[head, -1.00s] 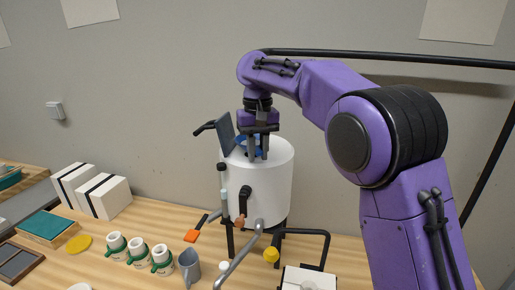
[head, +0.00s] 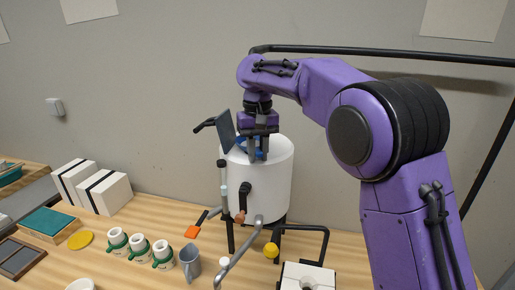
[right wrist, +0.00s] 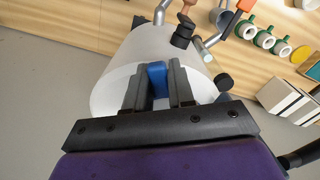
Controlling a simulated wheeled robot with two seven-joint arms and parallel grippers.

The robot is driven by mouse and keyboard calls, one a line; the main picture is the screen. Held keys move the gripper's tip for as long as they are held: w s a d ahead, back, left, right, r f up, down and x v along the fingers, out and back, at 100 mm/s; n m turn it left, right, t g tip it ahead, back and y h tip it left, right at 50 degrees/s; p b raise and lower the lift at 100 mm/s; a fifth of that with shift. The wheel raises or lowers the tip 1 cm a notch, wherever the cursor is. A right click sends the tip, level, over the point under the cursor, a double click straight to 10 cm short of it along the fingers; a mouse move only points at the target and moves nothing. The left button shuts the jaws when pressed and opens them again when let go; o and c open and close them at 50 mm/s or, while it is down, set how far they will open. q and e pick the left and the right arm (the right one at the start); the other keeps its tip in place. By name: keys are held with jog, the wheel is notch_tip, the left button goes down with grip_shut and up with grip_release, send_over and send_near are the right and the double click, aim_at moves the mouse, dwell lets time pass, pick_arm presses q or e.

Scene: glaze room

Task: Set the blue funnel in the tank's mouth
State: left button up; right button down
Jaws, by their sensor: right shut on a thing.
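The tank (head: 272,182) is a white upright cylinder on dark legs, with its dark lid (head: 225,133) tipped up at the left of its top. My right gripper (head: 257,157) points down over the tank's top and is shut on the blue funnel (head: 241,143). The right wrist view also shows the blue funnel (right wrist: 157,76) between the dark fingers, in front of the white tank (right wrist: 130,55). The fingers and tank top hide most of the funnel, so I cannot tell whether it is seated in the mouth. My left gripper is not in view.
Several white cups with green bands (head: 140,247) and a grey jug (head: 190,262) stand left of the tank. White boxes with dark bands (head: 104,192) stand at the back left. A black bent pipe (head: 310,229) is at the right.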

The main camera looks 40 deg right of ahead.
dwell(0.3)
jog(key=c, duration=0.9)
grip_release()
jog(key=shift+r, duration=0.1)
notch_tip(320, 180, up, 10)
jog(key=shift+r+p, duration=0.15)
jog(key=shift+p, duration=0.2)
